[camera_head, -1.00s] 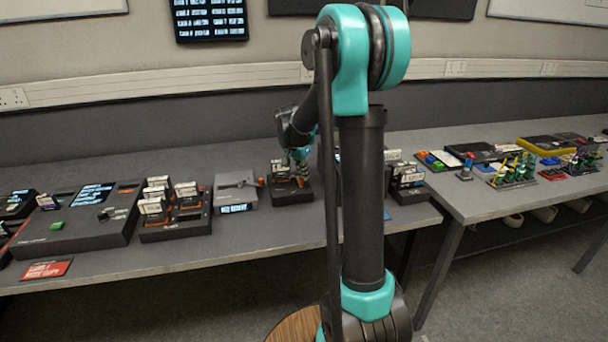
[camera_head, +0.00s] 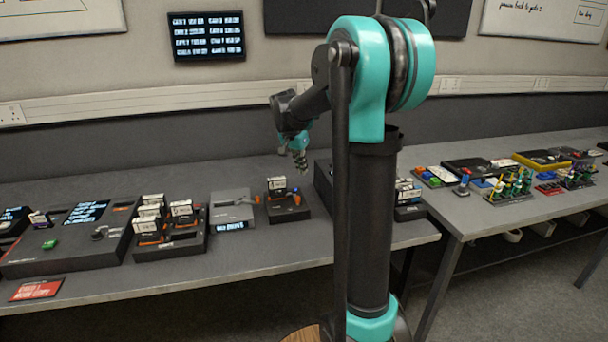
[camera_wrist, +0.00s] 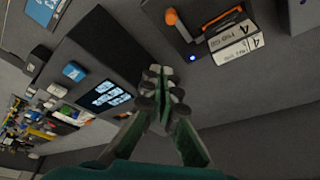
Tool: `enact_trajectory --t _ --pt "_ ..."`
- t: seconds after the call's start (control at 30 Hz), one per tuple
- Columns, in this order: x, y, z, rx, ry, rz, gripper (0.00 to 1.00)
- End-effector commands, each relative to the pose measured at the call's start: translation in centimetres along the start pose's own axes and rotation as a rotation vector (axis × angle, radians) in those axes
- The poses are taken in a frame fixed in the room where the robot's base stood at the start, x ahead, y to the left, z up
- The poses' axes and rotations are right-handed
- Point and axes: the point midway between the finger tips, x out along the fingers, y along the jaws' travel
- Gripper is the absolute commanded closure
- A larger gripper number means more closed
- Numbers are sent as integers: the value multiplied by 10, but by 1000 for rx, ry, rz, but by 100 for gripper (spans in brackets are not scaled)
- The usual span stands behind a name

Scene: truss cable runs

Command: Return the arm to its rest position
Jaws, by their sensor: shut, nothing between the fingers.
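My arm stands in front of the long grey table in the head view, its upper links bent over to the left. My gripper (camera_head: 299,158) hangs above the table, a little above and behind the small black device with an orange lever (camera_head: 287,203). In the wrist view my gripper (camera_wrist: 160,76) shows its fingers together with nothing between them. The black device also shows in the wrist view (camera_wrist: 190,40), carrying white labelled cartridges (camera_wrist: 234,41), clear of the fingers. My upper arm hides part of the table.
A grey device with a small screen (camera_head: 232,210), a cartridge rack (camera_head: 150,243) and a wide black console (camera_head: 60,262) stand to the left. A dark box with a lit screen (camera_wrist: 85,68) is beside the gripper in the wrist view. A second table (camera_head: 480,215) is at the right.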

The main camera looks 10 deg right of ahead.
Motion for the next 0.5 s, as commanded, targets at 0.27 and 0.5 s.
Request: enact_trajectory --t 0.27,0.5 --pt "-1 0 0 0 0 0 100" --pt "3 18 19 -63 -9 -20 100"
